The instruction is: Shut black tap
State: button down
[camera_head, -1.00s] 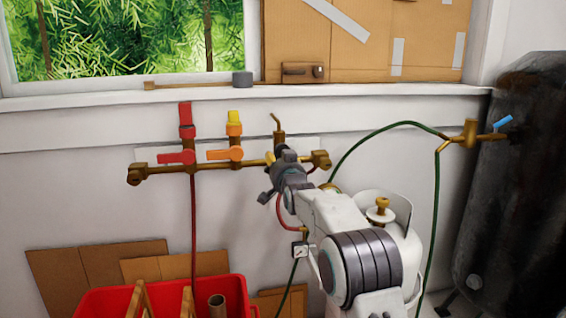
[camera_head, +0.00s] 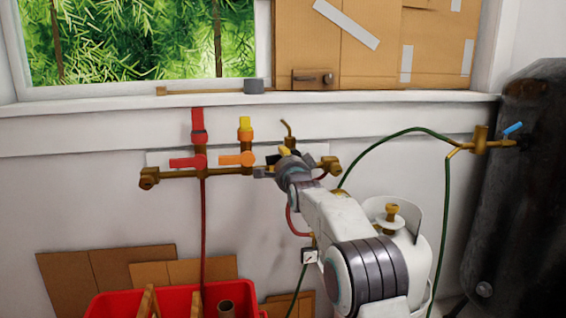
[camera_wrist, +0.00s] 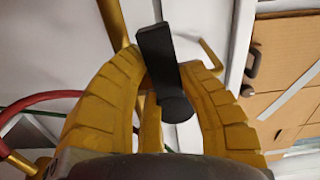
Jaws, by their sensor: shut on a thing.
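The black tap (camera_wrist: 156,55) shows in the wrist view as a flat black lever with a round hub, lying between the two yellow fingers of my gripper (camera_wrist: 167,66). The gripper is shut on the lever, and the fingers hide part of the tap body. In the head view my gripper (camera_head: 279,160) is at the right part of the brass manifold pipe (camera_head: 225,172). The tap is mostly hidden there behind my gripper and wrist.
Left on the manifold are red taps (camera_head: 187,162) and orange and yellow taps (camera_head: 237,159). A white gas cylinder (camera_head: 410,230) stands behind my arm. A green hose (camera_head: 441,230) runs to a valve with a blue lever (camera_head: 513,127). A red crate (camera_head: 180,300) is below.

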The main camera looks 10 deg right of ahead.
jog(key=shift+r+m, duration=0.25)
jog(key=shift+m, duration=0.25)
jog(key=shift+r+m, duration=0.1)
jog(key=shift+m, duration=0.2)
jog(key=c, duration=0.8)
grip_release()
jog(key=shift+o, duration=0.2)
jog(key=s, duration=1.2)
jog(key=shift+d, duration=0.1)
